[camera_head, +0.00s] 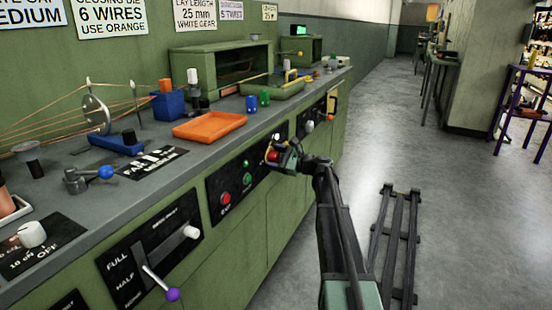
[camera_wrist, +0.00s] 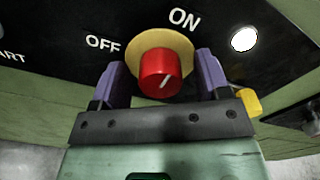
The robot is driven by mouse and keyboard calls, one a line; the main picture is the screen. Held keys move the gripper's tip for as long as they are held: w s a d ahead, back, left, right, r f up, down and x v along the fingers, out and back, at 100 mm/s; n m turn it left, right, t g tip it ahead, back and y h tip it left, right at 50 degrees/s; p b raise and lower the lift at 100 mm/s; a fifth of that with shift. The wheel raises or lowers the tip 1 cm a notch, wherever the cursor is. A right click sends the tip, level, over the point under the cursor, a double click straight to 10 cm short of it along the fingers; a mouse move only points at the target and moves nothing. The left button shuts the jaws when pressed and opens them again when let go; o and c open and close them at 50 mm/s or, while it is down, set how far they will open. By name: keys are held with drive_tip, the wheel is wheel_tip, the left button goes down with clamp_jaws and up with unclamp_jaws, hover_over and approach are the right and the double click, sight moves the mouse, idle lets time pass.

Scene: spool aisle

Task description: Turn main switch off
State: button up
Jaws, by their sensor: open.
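The main switch is a red rotary knob (camera_wrist: 160,73) on a yellow disc, mounted on a black panel between the labels OFF and ON. The white mark on the knob slants up to the right, toward ON. My gripper (camera_wrist: 160,78) is open, with one purple-grey finger on each side of the knob. Gaps show between the fingers and the knob. In the head view, my gripper (camera_head: 281,154) is at the bench front, and the red knob (camera_head: 272,155) shows small beside it.
A white lamp (camera_wrist: 243,39) glows right of ON. A red button (camera_head: 225,198) and green buttons sit on the panel left of my gripper. A lever with a purple ball (camera_head: 173,294) sticks out at the near left. An orange tray (camera_head: 209,126) lies on the bench above. The floor at right is mostly clear.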

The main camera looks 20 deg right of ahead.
drive_tip(key=c, duration=0.9)
drive_tip(key=shift+n, duration=0.3)
drive_tip(key=n, duration=0.3)
drive_tip(key=shift+n, duration=0.4)
drive_tip(key=n, duration=0.9)
drive_tip(key=shift+f, duration=0.1)
drive_tip(key=shift+n, duration=2.3)
